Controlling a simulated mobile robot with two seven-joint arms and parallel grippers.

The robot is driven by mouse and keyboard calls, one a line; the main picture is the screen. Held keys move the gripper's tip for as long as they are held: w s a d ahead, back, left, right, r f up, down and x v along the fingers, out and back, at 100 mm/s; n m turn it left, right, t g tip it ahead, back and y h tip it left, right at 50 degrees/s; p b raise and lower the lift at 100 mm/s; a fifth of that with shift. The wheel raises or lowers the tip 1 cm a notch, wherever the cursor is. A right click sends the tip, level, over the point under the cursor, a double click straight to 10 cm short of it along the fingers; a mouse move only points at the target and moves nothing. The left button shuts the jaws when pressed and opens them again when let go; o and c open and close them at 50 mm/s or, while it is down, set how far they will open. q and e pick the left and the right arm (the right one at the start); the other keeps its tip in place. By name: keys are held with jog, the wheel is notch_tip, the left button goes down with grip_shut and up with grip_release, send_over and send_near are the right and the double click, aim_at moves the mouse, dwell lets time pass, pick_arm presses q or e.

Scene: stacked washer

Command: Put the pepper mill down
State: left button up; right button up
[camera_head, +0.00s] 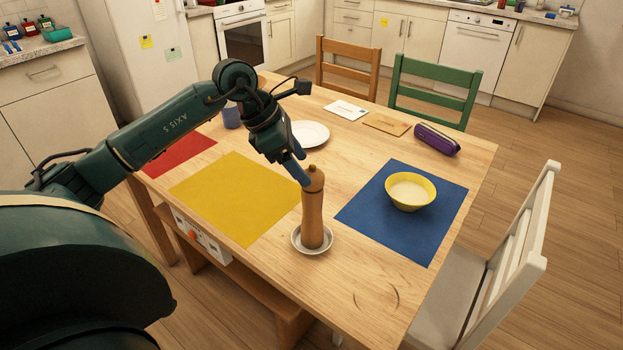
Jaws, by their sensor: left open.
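The wooden pepper mill (313,215) stands upright on a small pale saucer (297,245) near the front middle of the table. My left gripper (303,170) is open, with its blue fingertips just above and left of the mill's top knob. In this view the fingers overlap the area beside the knob, and I cannot tell whether they touch it. The right gripper does not show.
A yellow mat (230,200) lies left of the mill, a red mat (180,153) farther left. A blue mat (362,217) with a yellow bowl (411,204) is right. A white plate (312,134), envelopes and a purple case (436,139) lie behind. Bare wood is in front.

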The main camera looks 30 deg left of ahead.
pick_arm(q)
jog(key=shift+v, duration=2.4)
jog(key=s+d+f+n+t+h+p, duration=0.15)
jog(key=d+n+t+h, duration=0.25)
jog(key=d+n+h, duration=0.5)
jog(key=s+d+f+n+t+h+p, duration=0.1)
jog(key=d+n+t+h+p, duration=0.15)
jog(key=d+n, duration=0.7)
jog(key=s+f+n+y+p, duration=0.1)
jog(key=s+f+n+y, duration=0.5)
jog(key=f+n, duration=0.5)
jog(key=s+d+f+n+y+p, duration=0.1)
jog(key=s+f+n+y, duration=0.5)
jog(key=f+n, duration=0.5)
jog(key=shift+s+d+n+y, duration=0.35)
jog(key=shift+s+n, duration=0.5)
jog(key=shift+n, duration=0.4)
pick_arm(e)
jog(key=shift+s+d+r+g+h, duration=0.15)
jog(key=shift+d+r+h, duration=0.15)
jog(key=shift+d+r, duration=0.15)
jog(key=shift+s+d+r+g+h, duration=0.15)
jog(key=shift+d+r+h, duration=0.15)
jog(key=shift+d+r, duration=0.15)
